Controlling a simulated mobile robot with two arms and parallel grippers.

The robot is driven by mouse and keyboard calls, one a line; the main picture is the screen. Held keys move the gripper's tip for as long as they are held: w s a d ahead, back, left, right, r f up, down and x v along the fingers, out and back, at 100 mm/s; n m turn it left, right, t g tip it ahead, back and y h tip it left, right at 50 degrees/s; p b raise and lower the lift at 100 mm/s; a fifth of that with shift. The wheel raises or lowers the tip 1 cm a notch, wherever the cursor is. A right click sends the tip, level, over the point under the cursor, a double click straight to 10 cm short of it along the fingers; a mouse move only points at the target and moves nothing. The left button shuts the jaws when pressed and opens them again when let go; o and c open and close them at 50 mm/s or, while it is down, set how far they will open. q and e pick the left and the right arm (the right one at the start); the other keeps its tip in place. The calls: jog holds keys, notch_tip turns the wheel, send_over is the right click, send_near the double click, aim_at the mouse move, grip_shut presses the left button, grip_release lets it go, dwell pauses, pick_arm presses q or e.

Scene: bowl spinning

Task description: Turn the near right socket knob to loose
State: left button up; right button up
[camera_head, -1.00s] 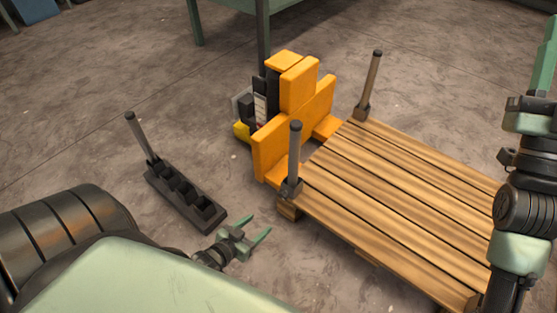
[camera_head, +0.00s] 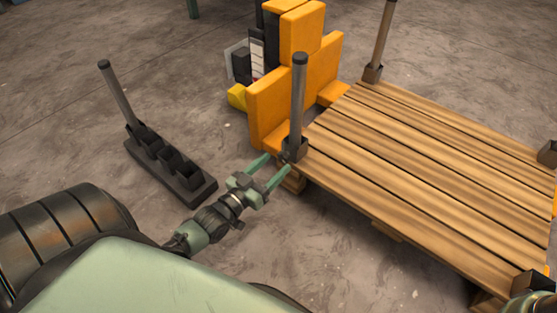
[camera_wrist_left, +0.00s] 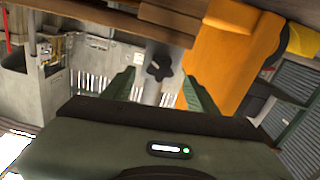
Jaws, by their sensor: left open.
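A dark socket (camera_head: 295,150) holding an upright grey post (camera_head: 299,95) sits at the pallet corner nearest my left gripper. In the left wrist view a black lobed knob (camera_wrist_left: 158,68) shows in front of a pale grey upright. My left gripper (camera_head: 274,168) is open, with its green fingers pointing at this socket. In the wrist view the knob appears between the two fingers, beyond their tips; contact cannot be seen. The knob is too small to make out in the head view.
The wooden pallet (camera_head: 430,165) has another posted socket (camera_head: 373,73) at the back and sockets without posts at right (camera_head: 548,153) and lower right (camera_head: 530,283). A yellow-orange truck (camera_head: 300,60) stands behind. A dark rack (camera_head: 170,165) with one post lies left on open floor.

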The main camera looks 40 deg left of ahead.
aim_at(284, 157)
pick_arm(q)
jog(key=shift+w+d+b, duration=0.1)
jog(key=shift+w+b, duration=0.45)
jog(key=shift+w, duration=0.9)
